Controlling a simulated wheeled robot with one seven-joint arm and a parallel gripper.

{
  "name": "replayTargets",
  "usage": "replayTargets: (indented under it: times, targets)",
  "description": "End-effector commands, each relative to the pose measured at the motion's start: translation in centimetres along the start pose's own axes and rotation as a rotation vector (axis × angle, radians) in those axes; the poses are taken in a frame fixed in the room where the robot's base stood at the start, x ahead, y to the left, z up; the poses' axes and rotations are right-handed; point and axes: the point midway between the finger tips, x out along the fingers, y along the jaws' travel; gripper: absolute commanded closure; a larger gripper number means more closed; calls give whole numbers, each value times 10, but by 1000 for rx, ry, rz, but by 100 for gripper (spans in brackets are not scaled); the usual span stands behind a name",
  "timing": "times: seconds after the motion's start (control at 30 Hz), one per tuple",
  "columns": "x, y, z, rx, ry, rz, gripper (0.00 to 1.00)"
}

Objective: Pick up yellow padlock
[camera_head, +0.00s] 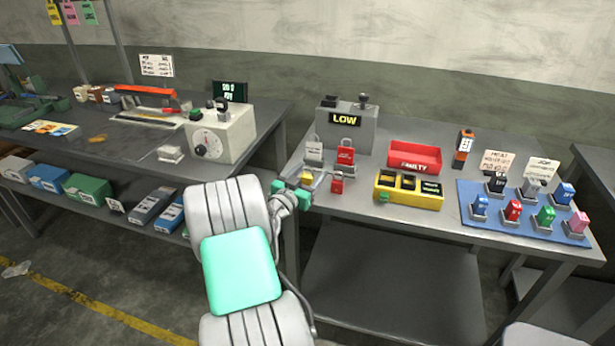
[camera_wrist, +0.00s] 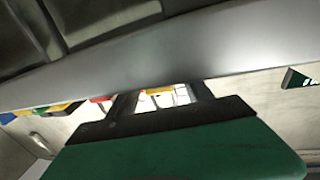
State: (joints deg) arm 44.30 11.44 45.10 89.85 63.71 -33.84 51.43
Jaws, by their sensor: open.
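A small yellow item that looks like the yellow padlock (camera_head: 306,177) sits at the left end of the right-hand table, beside my gripper. My gripper (camera_head: 311,182) is open at the left edge of that table, low near its top. The grey fingers partly cover the yellow item, and I cannot tell whether they touch it. In the wrist view, a yellow strip (camera_wrist: 159,90) shows in the gap beyond my dark gripper body (camera_wrist: 165,118). The rest of it is hidden there.
A red padlock (camera_head: 337,182) stands just right of my gripper. Behind are a grey-white padlock (camera_head: 314,153) and a larger red one (camera_head: 346,155). A yellow box (camera_head: 409,204), a red FAULTY tray (camera_head: 414,170) and a blue mat (camera_head: 464,224) with several padlocks lie rightward.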

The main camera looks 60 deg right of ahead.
Motion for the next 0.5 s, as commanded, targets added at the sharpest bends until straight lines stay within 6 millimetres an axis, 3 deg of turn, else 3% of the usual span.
replayTargets:
  times: [0.1,0.3,0.5]
  targets:
    - [13,0,0,0,0,0,41]
    - [13,-1,1,-1,-1,-2,41]
    - [13,-1,1,0,-2,-2,57]
